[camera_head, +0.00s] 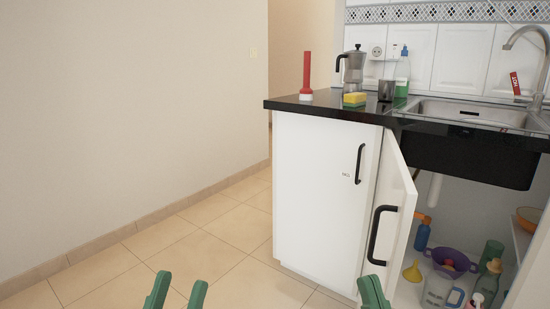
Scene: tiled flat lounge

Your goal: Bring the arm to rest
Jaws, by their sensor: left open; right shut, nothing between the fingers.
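My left gripper (177,293) shows at the bottom edge, left of the cabinet, with its two green fingers apart and nothing between them. My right gripper (373,292) shows at the bottom edge, just in front of the open cabinet door, with its green fingers together and empty. I cannot tell whether it touches the door. The rest of both arms is out of view.
The white cabinet door (394,210) stands open, with bottles, a jug and a purple colander (450,262) inside. The black counter (330,104) holds a moka pot (353,68), a red-handled tool (306,75) and a sponge (355,99). The tiled floor (215,245) at left is clear.

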